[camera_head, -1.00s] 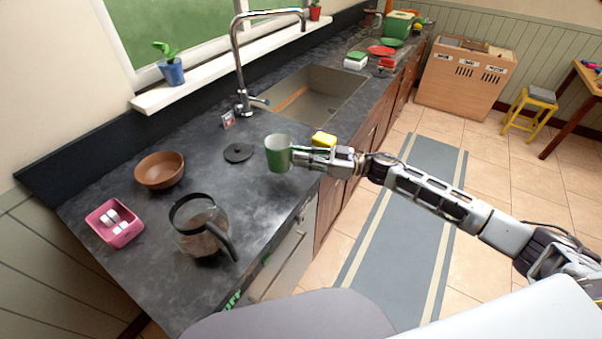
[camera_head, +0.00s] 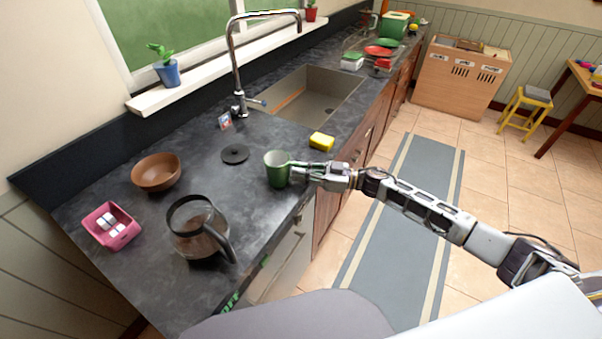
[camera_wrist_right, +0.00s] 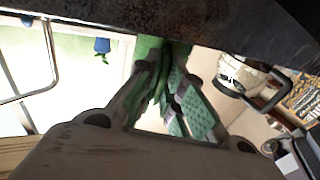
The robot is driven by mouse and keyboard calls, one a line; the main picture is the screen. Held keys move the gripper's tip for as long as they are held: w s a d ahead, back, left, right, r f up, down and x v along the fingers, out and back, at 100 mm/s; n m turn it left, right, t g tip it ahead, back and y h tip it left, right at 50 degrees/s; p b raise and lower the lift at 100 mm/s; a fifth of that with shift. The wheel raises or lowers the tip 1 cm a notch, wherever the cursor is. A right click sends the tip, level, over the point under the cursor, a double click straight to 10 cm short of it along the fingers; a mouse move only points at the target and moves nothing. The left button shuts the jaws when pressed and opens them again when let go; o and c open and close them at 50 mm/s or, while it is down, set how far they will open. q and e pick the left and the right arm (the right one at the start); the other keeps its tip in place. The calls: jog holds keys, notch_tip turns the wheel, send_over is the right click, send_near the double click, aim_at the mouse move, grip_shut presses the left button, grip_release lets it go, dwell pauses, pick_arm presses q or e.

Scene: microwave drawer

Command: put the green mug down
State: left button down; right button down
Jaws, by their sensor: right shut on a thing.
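The green mug (camera_head: 277,170) is upright at the front edge of the dark counter (camera_head: 240,205), between the black round lid and the sink side. My right gripper (camera_head: 297,172) comes in from the right and is shut on the mug's right side. The head view does not clearly show whether the mug's base touches the counter. In the right wrist view the gripper's fingers (camera_wrist_right: 170,95) meet at a green surface of the mug (camera_wrist_right: 148,47), which is mostly cut off. My left gripper is not in view.
A glass coffee pot (camera_head: 200,230) stands front left of the mug. A brown bowl (camera_head: 156,171), a pink container (camera_head: 110,226) and a black lid (camera_head: 235,154) lie further left. The sink (camera_head: 315,92) is beyond.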

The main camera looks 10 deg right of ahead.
jog(key=shift+f, duration=0.15)
jog(key=c, duration=1.5)
grip_release()
jog(key=shift+c, duration=0.2)
jog(key=b+v, duration=0.1)
jog(key=v, duration=1.1)
